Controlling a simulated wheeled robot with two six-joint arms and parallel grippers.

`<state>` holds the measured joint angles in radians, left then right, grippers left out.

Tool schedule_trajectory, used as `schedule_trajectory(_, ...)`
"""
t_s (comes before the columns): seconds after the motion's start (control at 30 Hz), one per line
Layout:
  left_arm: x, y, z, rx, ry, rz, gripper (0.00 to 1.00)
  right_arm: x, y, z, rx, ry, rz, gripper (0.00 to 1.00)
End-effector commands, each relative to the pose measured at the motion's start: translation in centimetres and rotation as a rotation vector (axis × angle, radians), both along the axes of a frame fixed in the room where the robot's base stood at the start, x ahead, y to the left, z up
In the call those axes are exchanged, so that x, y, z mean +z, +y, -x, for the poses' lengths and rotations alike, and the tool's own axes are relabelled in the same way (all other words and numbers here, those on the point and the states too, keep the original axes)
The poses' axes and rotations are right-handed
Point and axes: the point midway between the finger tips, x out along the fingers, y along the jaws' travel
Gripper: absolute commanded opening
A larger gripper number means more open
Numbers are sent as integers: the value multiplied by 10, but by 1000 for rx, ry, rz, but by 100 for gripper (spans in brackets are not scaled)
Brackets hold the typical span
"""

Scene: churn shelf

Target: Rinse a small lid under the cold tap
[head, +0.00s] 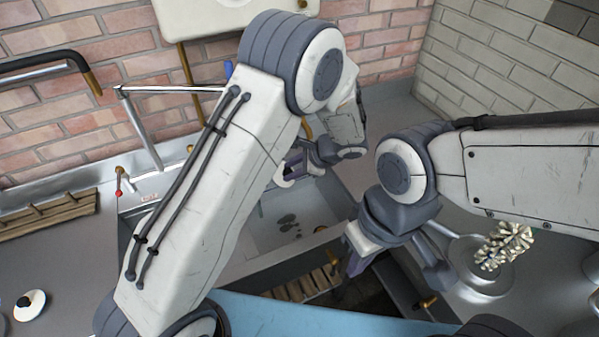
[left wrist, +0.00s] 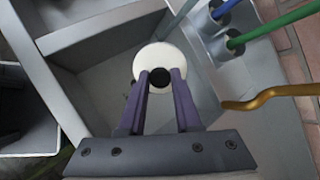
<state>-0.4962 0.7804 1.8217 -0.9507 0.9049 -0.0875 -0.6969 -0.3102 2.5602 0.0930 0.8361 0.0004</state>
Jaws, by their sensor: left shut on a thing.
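My left gripper (head: 293,168) is shut on the dark knob of a small white lid (head: 284,182) over the sink. The left wrist view shows the lid (left wrist: 150,57) beyond the two purple fingers (left wrist: 160,80), held above the grey basin. A brass spout (left wrist: 280,93) is to the right of the lid, apart from it. No water stream is visible. In the head view my left arm hides much of the tap area; a bit of blue (head: 228,69) shows behind it. My right gripper (head: 397,270) is open and empty at the sink's right front.
The sink basin (head: 265,235) has dark drain holes. A red-knobbed tap (head: 120,185) is left of it. A similar white lid (head: 30,305) lies on the left counter. A wooden rack (head: 50,217) stands farther back. A metal pan (head: 480,285) with a pale knobbly object is right of my right gripper.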

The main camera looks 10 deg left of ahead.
Motion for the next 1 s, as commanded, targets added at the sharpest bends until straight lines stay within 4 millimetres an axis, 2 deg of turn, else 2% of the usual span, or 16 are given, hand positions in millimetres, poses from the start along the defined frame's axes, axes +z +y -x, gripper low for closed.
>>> schedule_trajectory(0.7, -22, 67, -25, 5, 0, 0, 0, -23, 0, 0, 1, 0, 0, 0)
schedule_trajectory(1.0, -27, 83, -32, 3, -1, 0, 0, -29, 0, 0, 1, 0, 0, 0)
